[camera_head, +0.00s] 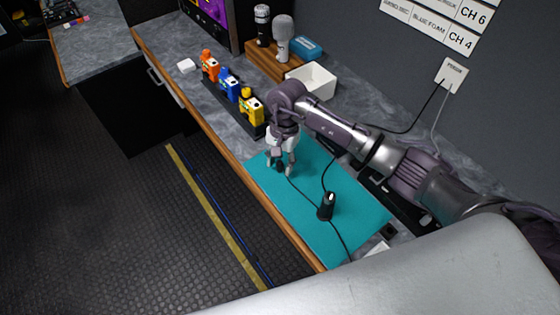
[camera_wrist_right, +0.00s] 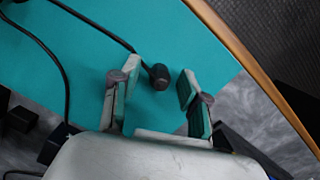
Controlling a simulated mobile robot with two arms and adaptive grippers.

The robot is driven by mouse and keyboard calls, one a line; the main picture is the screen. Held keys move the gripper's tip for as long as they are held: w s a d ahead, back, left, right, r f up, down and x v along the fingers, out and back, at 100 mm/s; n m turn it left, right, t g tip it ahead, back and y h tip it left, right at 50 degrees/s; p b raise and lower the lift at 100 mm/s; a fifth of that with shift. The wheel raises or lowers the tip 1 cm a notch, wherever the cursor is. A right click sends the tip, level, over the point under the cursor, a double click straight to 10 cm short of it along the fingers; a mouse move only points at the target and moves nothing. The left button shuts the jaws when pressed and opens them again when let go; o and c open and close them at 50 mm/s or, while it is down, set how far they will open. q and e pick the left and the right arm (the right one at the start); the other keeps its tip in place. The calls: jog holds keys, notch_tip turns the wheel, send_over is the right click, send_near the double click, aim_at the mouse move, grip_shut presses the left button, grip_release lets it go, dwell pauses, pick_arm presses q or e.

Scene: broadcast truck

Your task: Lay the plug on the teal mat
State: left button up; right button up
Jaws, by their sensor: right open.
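The black plug (camera_wrist_right: 158,76), on the end of a black cable, appears to lie on the teal mat (camera_wrist_right: 200,38) in the right wrist view. In the head view the plug (camera_head: 280,167) shows dark and small beside my right fingertips, over the left part of the mat (camera_head: 345,185). My right gripper (camera_head: 281,170) points down there. In the wrist view its two fingers (camera_wrist_right: 152,92) stand apart on either side of the plug, with a gap to it, and hold nothing. My left gripper is not in view.
A black upright cylinder (camera_head: 326,208) stands on the mat among cables. Orange, blue and yellow (camera_head: 251,106) units sit in a dark rack left of my arm. A white box (camera_head: 312,81) and microphones (camera_head: 283,38) are behind. The counter's wooden front edge (camera_head: 230,174) borders the mat.

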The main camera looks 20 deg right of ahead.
jog(key=shift+w+r+b, duration=0.15)
jog(key=shift+r+b, duration=0.15)
jog(key=shift+r, duration=0.1)
notch_tip(320, 180, up, 11)
jog(key=d+b, duration=0.1)
jog(key=b, duration=0.2)
jog(key=shift+w+d+r+b, duration=0.15)
jog(key=shift+w+b, duration=0.2)
jog(key=shift+w, duration=0.1)
